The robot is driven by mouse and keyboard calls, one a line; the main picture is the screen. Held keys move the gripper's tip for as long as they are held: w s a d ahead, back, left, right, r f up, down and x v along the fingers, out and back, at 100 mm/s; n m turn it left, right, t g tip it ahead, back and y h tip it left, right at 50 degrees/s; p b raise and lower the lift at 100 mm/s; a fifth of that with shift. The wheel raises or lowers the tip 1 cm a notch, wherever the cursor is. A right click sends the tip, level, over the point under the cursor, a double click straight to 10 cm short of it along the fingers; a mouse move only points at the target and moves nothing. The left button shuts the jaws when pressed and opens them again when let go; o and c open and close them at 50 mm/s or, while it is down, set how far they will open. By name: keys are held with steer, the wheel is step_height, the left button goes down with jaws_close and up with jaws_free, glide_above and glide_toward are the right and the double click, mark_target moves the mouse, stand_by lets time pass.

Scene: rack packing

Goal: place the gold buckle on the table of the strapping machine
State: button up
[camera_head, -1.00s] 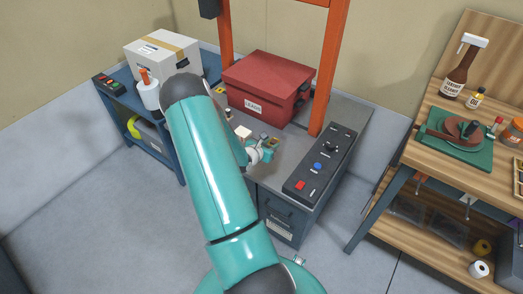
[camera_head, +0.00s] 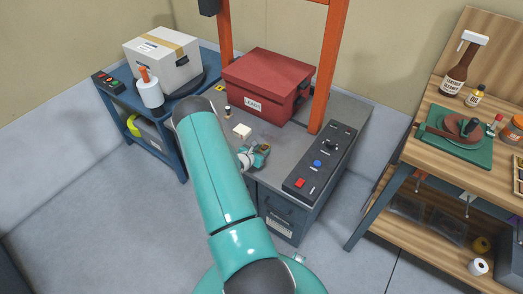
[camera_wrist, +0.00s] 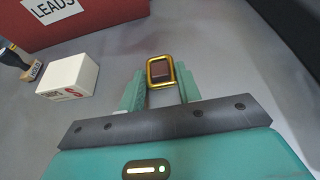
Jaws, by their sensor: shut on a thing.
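The gold buckle (camera_wrist: 160,71) is a small rectangular frame held between the fingertips of my gripper (camera_wrist: 160,88) in the wrist view. My gripper is shut on it, over the grey table of the strapping machine (camera_wrist: 225,60). In the head view, my gripper (camera_head: 260,152) is near the front edge of that table (camera_head: 260,135), left of the control panel. The buckle is too small to make out there. I cannot tell whether the buckle touches the table.
A red box labelled LEADS (camera_head: 265,85) stands on the table behind my gripper. A small white box (camera_wrist: 68,75) and a stamp (camera_wrist: 20,62) lie to the left. An orange frame (camera_head: 328,70) rises at the table, and a control panel (camera_head: 320,162) lies to the right.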

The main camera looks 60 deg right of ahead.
steer(key=o, duration=1)
steer(key=shift+a+r, duration=0.2)
steer(key=shift+a, duration=0.05)
steer(key=v, duration=1.1)
steer(key=shift+a+r, duration=0.1)
steer(key=shift+a, duration=0.15)
steer(key=w+a+r+m+y, duration=0.25)
steer(key=a+r+m, duration=0.35)
steer(key=r, duration=0.6)
steer(key=w+a+r+m+y, duration=0.1)
steer(key=w+a+r+m, duration=0.3)
steer(key=a+r, duration=0.6)
steer(key=s+a+r+m+t+y, duration=0.2)
steer(key=a+r, duration=0.4)
steer(key=a, duration=0.4)
steer(key=s+a+r+m+t+y, duration=0.2)
steer(key=s+a+r+t+y, duration=0.1)
steer(key=a+r, duration=0.4)
steer(key=s+a+r+m+t+y, duration=0.2)
steer(key=a+r, duration=0.4)
steer(key=a, duration=0.7)
steer(key=shift+s+a+r+t+y, duration=0.15)
steer(key=shift+s+y, duration=0.25)
steer(key=shift+y, duration=0.3)
steer(key=shift+s+a+r+t+y, duration=0.15)
steer(key=shift+s+y, duration=0.2)
steer(key=shift+y, duration=0.3)
